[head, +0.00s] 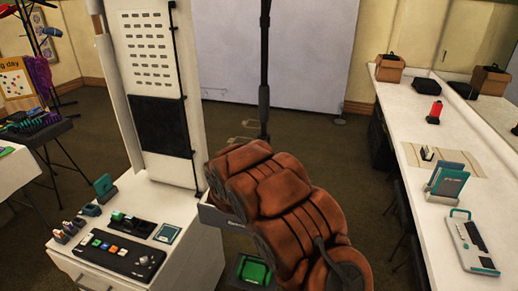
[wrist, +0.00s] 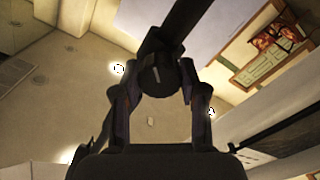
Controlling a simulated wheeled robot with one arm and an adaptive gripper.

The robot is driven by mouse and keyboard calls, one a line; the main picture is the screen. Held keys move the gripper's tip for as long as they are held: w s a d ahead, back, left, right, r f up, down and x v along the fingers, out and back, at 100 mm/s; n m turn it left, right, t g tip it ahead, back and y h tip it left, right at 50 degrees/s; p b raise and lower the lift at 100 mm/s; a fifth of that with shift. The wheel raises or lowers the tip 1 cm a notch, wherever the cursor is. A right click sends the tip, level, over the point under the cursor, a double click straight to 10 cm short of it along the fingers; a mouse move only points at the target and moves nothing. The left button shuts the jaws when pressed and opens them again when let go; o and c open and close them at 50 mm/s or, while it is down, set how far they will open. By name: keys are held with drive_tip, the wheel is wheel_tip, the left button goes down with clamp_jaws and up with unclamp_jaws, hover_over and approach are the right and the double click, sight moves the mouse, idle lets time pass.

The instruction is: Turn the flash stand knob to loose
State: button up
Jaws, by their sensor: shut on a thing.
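The flash stand (head: 264,60) is a thin black upright pole in the upper middle of the head view. In the wrist view its dark pole (wrist: 195,22) runs up to the top edge. The black round knob (wrist: 157,76) sits on a dark clamp at the pole's lower end. My gripper (wrist: 160,86) has one finger on each side of the knob and is shut on it. In the head view my brown-covered arm hides the gripper and the knob. No mark showing whether the knob is tight or loose is readable.
A white console (head: 185,225) with a black control panel (head: 115,257) stands left of my arm. A long white counter (head: 420,170) with boxes and devices runs along the right. A white backdrop (head: 225,50) hangs behind the stand. Carpet between stand and counter is mostly clear.

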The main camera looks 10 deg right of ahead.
drive_tip(key=o, duration=1.1)
drive_tip(key=shift+o, duration=0.2)
drive_tip(key=v, duration=1.2)
